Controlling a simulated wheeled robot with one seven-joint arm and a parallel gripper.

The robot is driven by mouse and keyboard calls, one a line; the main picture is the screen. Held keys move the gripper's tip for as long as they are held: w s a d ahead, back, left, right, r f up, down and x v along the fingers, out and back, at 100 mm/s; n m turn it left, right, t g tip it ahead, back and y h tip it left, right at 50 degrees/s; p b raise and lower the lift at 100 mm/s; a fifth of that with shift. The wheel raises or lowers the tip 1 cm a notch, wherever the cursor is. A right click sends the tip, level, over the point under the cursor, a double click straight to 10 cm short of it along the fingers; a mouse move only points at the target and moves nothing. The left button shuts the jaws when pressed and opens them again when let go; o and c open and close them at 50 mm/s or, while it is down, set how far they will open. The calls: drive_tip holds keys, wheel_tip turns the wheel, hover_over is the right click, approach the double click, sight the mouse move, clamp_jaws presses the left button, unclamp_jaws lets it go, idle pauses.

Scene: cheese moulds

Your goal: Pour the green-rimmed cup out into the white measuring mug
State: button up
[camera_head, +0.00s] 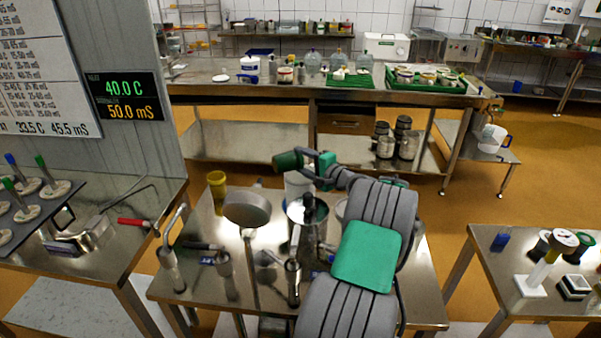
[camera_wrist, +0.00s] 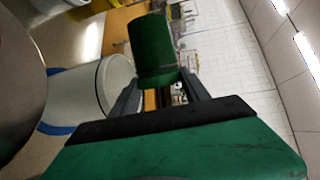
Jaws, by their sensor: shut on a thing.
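My gripper (camera_head: 318,168) is shut on a dark green cup (camera_head: 289,160) and holds it in the air over the middle table. The cup is tipped well over, roughly on its side, pointing left in the head view. In the wrist view the cup (camera_wrist: 152,50) sits beyond my fingertips (camera_wrist: 162,90). The white measuring mug (camera_head: 296,183) stands upright just below the cup, partly hidden by metal ware. In the wrist view the mug (camera_wrist: 85,92) shows a blue band at its base. No stream is visible, and the cup's inside is hidden.
A yellow cup (camera_head: 217,186) stands left of the mug. A round-headed metal tool (camera_head: 247,210), a steel pot (camera_head: 308,214) and several metal tools crowd the table (camera_head: 180,300) in front. My arm covers its right side.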

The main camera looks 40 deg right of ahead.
drive_tip(key=shift+s+d+r+m+p, duration=0.1)
drive_tip(key=shift+d+r+m+p, duration=0.15)
drive_tip(key=shift+r+m+p, duration=0.5)
idle(0.3)
drive_tip(key=shift+s+d+f+m+t, duration=0.1)
drive_tip(key=shift+d+m+t, duration=0.2)
drive_tip(key=shift+m, duration=0.5)
drive_tip(key=shift+s+d+f+m+t, duration=0.15)
drive_tip(key=shift+m+t, duration=0.25)
drive_tip(key=shift+m, duration=0.35)
idle(0.6)
drive_tip(key=shift+d+f+m+t, duration=0.2)
drive_tip(key=shift+m+t, duration=0.1)
drive_tip(key=shift+m, duration=0.6)
drive_tip(key=shift+d+f+m+t, duration=0.1)
drive_tip(key=shift+d+m+t, duration=0.15)
drive_tip(key=shift+m, duration=0.65)
idle(0.6)
idle(0.7)
